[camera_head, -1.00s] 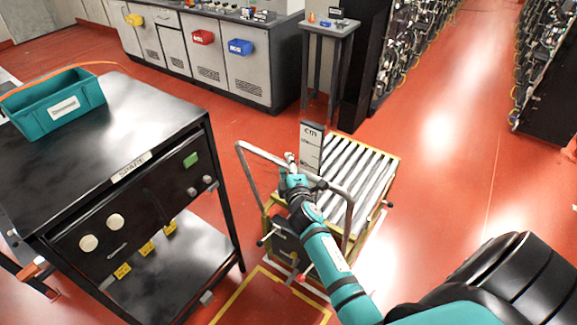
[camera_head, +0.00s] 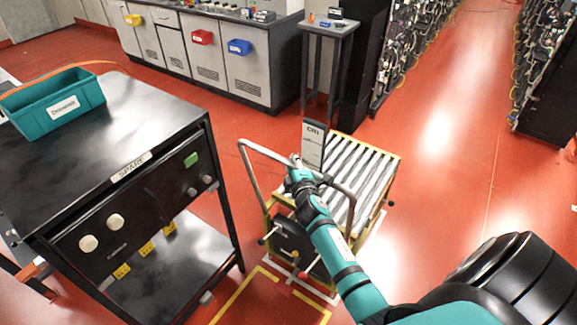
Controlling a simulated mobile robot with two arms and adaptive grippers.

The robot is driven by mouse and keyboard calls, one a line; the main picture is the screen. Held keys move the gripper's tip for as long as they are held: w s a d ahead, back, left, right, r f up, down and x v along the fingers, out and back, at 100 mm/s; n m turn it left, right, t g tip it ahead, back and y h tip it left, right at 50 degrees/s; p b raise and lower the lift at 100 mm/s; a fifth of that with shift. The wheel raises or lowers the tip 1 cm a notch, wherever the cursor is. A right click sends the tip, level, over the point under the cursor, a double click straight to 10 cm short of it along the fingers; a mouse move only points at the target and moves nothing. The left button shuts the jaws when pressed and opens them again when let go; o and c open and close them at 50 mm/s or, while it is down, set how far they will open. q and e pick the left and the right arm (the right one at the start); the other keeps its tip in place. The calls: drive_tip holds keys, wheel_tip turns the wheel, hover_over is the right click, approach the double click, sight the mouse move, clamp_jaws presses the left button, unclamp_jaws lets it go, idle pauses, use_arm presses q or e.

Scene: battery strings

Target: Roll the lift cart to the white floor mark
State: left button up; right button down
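The lift cart (camera_head: 359,181), with a grey roller top in a yellow frame, stands upright at the centre of the head view. Its grey tubular handle (camera_head: 262,151) faces me. My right gripper (camera_head: 296,161) is at the middle of this handle and appears shut on it; the small fingers are partly hidden. A white floor mark (camera_head: 319,294) shows as thin lines around the cart's near end. The cart hides the rest of the mark. My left gripper is not in view.
A black bench (camera_head: 150,93) labelled SPARE stands close on the left, with a teal bin (camera_head: 84,100) on it. A yellow floor outline (camera_head: 238,292) lies nearer me. Grey cabinets (camera_head: 246,68) and a small stand (camera_head: 331,42) are behind. The red aisle at right is clear.

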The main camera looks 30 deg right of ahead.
drive_tip(key=c, duration=2)
unclamp_jaws()
drive_tip(key=shift+w+d+r, duration=0.3)
drive_tip(key=shift+d+r, duration=0.05)
drive_tip(key=shift+r, duration=0.1)
drive_tip(key=shift+o, duration=1.4)
drive_tip(key=o, duration=0.4)
drive_tip(key=shift+s+a, duration=0.1)
drive_tip(key=shift+s, duration=0.2)
drive_tip(key=shift+o, duration=0.8)
drive_tip(key=shift+a+r, duration=0.1)
drive_tip(key=shift+a, duration=0.05)
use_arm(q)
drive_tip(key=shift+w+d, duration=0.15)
use_arm(e)
drive_tip(key=v, duration=1.2)
drive_tip(key=shift+a+f, duration=0.15)
drive_tip(key=shift+f, duration=0.1)
